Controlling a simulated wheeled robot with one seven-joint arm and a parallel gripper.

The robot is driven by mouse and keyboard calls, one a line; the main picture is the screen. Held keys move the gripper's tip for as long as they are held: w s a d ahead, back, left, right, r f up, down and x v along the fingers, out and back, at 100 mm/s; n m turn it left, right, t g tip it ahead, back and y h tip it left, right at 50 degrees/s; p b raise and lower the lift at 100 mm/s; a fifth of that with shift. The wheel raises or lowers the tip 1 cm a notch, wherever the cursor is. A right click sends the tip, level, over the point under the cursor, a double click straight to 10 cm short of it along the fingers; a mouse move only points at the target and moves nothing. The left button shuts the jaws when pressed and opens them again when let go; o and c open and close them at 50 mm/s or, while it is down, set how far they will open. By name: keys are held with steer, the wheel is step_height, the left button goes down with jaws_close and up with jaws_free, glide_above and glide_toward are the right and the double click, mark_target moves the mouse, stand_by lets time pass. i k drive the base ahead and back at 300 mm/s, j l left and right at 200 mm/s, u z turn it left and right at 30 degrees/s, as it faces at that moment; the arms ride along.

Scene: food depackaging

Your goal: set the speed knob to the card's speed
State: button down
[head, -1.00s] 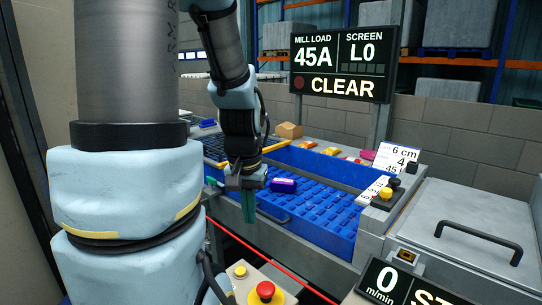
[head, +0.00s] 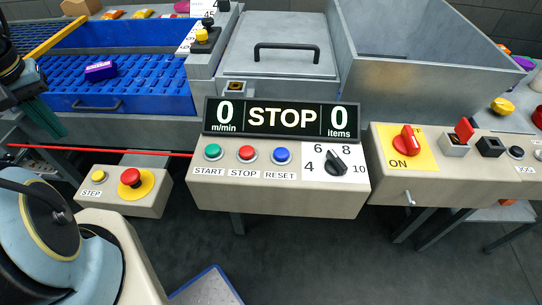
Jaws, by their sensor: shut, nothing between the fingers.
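The black speed knob (head: 336,162) sits on a white dial plate (head: 311,172) marked 4, 6, 8 and 10, at the right end of the beige control panel (head: 270,200). I cannot tell surely which number its pointer faces. A white card (head: 206,14) at the top is cut by the frame edge; only "45" reads on it, so its speed line is not legible. My gripper (head: 42,118) is at the left edge, shut and empty, with teal fingers pointing down. It is far left of the knob and touches nothing that I can see.
The display (head: 282,119) reads 0 m/min, STOP, 0 items. START (head: 213,152), STOP (head: 246,153) and RESET (head: 281,155) buttons sit left of the knob. A red emergency button (head: 131,178) and a red line (head: 100,150) lie nearer my arm. A red ON switch (head: 406,140) stands right.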

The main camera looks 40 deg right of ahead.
mark_target(334, 166)
steer(key=j+z, duration=0.2)
steer(key=z, duration=0.2)
steer(key=j+z, duration=0.15)
steer(key=z, duration=0.25)
steer(key=k+j+z, duration=0.1)
steer(key=z, duration=0.3)
